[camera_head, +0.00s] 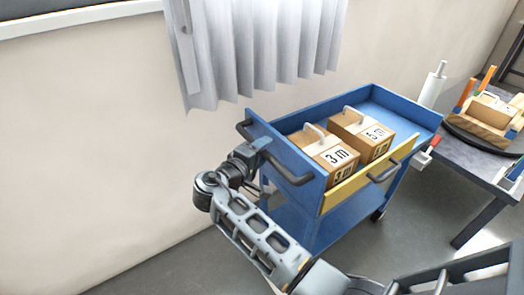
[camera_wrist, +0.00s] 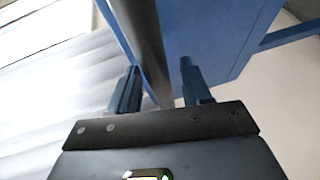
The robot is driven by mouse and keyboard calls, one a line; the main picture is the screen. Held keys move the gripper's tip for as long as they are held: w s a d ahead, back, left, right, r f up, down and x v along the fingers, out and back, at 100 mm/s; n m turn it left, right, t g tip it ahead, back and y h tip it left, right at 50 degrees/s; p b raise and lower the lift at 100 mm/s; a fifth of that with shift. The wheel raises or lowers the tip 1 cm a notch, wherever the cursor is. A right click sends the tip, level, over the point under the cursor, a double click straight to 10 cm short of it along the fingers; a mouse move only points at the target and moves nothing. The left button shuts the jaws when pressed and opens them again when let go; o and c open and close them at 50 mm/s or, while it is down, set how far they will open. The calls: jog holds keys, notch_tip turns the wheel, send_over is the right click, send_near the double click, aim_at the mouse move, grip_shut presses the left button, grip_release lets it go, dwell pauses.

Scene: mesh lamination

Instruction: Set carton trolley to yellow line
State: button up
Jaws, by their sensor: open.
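The blue carton trolley (camera_head: 311,194) stands along the wall in the head view, with two cartons in its top tray. The nearer carton (camera_head: 335,160) is marked "3 m", the farther carton (camera_head: 372,140) "5 m". My gripper (camera_head: 258,147) is at the dark push handle (camera_head: 292,179) on the trolley's near end. In the wrist view my gripper (camera_wrist: 158,88) is open, with the grey handle bar (camera_wrist: 149,45) between its fingers. Whether the fingers touch the bar, I cannot tell. The blue trolley panel (camera_wrist: 215,35) is just beyond. No yellow floor line is visible.
A grey table (camera_head: 460,160) with wooden pieces (camera_head: 480,130) and a white roll (camera_head: 432,85) stands close to the trolley's right end. A grey curtain (camera_head: 255,55) and beige wall (camera_head: 90,130) are behind. Bare floor (camera_head: 415,215) shows between trolley and table.

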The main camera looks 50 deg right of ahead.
jog(key=shift+c, duration=0.4)
grip_shut()
jog(key=shift+a, duration=0.1)
